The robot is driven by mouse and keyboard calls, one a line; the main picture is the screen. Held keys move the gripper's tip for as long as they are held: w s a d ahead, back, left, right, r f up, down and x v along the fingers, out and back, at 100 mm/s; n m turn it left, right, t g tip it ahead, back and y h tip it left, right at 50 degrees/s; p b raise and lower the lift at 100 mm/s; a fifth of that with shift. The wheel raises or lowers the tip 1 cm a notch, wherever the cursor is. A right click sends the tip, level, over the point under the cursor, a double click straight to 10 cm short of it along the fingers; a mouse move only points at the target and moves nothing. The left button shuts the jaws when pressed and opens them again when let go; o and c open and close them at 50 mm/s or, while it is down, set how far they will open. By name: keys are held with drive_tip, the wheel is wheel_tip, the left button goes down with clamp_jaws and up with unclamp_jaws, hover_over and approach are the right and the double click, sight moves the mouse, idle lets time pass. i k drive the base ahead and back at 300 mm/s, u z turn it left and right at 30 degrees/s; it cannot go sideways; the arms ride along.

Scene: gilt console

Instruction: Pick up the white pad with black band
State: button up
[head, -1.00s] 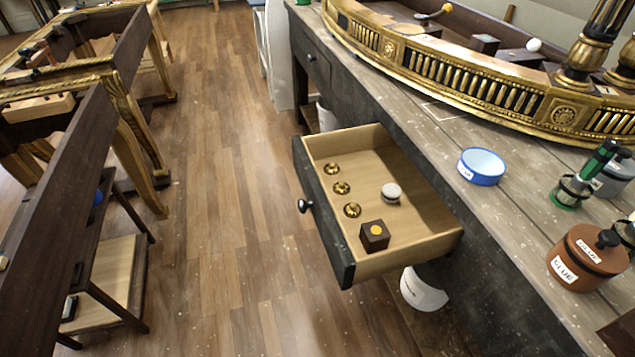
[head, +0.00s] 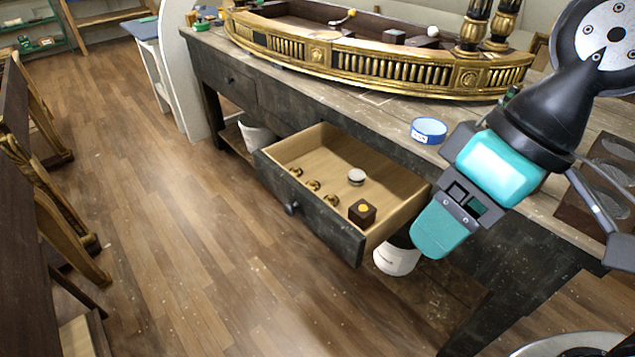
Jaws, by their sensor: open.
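The white pad with black band (head: 356,176) is a small round white disc with a dark band. It lies inside the open drawer (head: 395,212), towards its back. My gripper (head: 437,236) is at the right of the head view, teal and black, in front of the workbench and to the right of the drawer. It is open, with nothing seen between its jaws. It is apart from the pad, and its far finger is largely hidden.
A dark block with an orange dot (head: 362,211) and several brass knobs (head: 313,186) share the drawer. A blue-rimmed dish (head: 429,130) and the gilt console piece (head: 390,70) stand on the bench (head: 340,105). A white bucket (head: 396,260) stands below.

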sight(356, 177)
drive_tip(key=u, duration=0.7)
drive_tip(key=i, duration=1)
drive_tip(key=u, duration=0.35)
